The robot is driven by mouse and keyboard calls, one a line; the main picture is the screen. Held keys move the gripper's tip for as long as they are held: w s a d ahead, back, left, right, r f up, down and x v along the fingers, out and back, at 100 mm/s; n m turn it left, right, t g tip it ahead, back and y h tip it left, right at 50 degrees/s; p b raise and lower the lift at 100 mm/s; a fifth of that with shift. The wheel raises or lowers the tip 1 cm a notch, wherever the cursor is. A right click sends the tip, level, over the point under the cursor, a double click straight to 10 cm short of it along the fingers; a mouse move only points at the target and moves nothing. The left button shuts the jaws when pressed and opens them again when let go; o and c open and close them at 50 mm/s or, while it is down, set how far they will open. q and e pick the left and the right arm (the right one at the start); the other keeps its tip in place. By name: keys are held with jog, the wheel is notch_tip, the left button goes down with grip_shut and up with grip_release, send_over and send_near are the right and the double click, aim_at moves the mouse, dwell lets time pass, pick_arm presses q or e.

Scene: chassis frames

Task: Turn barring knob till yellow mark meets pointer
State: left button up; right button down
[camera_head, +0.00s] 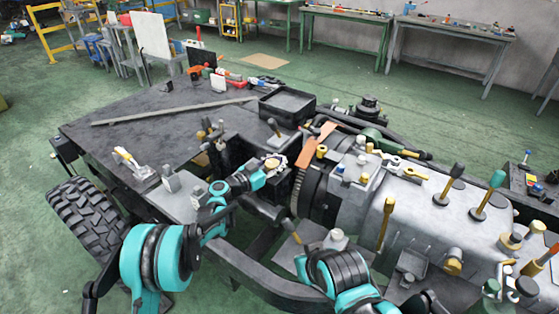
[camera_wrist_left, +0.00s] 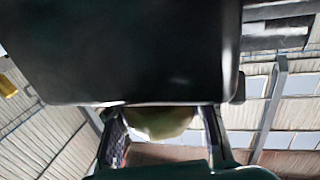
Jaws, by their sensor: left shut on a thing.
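My left gripper (camera_head: 268,169) reaches in from the left to a small cream and gold knob (camera_head: 276,160) at the near end of the engine assembly. The fingers are shut on the knob. In the left wrist view, a rounded yellow-green part, apparently the knob (camera_wrist_left: 160,122), sits between the two dark fingers. A large dark block (camera_wrist_left: 125,50) covers most of the upper part of that view. I cannot make out the yellow mark or the pointer. My right gripper is not in view; only part of my right arm shows at the bottom.
The grey housing (camera_head: 370,200) carries several upright levers. A black tray (camera_head: 287,103) lies behind. The dark tabletop (camera_head: 160,120) at left has bare room.

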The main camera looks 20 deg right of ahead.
aim_at(266, 168)
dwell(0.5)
pick_arm(q)
jog(key=o, duration=1.3)
jog(key=shift+o, duration=0.2)
jog(key=v, duration=1.2)
jog(key=shift+w, duration=0.1)
